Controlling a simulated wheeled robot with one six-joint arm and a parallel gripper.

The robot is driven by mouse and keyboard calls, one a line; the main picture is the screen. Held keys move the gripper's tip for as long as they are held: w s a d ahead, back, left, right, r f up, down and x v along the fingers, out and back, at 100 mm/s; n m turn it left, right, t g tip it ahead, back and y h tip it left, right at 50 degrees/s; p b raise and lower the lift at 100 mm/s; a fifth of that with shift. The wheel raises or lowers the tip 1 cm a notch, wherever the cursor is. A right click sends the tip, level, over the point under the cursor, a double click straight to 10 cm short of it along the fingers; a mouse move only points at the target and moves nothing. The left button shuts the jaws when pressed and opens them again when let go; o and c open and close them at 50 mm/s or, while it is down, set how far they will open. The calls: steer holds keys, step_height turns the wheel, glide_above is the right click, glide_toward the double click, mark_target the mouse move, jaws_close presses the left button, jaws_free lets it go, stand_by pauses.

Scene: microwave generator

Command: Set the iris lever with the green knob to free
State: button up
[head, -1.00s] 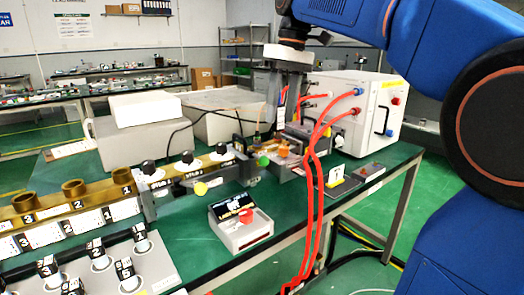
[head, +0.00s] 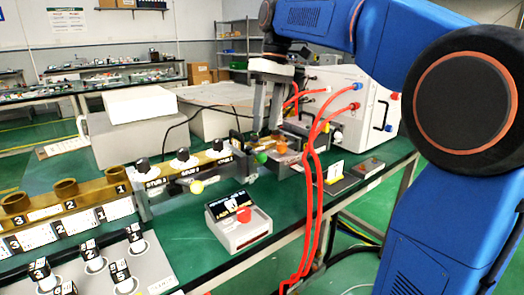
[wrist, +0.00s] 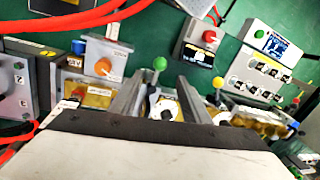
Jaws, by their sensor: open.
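The green knob (head: 261,158) of the iris lever sits at the right end of the brass waveguide line. In the wrist view the green knob (wrist: 160,63) shows near the gap between my fingertips, just beyond them. My gripper (head: 266,130) points down above and slightly behind the knob in the head view. Its two fingers in the wrist view (wrist: 160,80) are apart, with nothing held. Contact with the lever is not visible. A white round dial (wrist: 163,108) shows between the fingers. The lever's position label cannot be read.
A yellow-knobbed lever (head: 196,187) stands to the left. A grey block with an orange knob (wrist: 103,67) is close beside my fingers. Red hoses (head: 314,180) hang from the white cabinet (head: 350,110). A red-button box (head: 238,222) stands in front on the green bench.

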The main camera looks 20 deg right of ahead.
mark_target(254, 153)
steer(key=f, duration=0.2)
steer(key=a+f, duration=0.1)
steer(key=f, duration=0.5)
steer(key=shift+s+a+f, duration=0.25)
steer(key=shift+s, duration=0.15)
jaws_close()
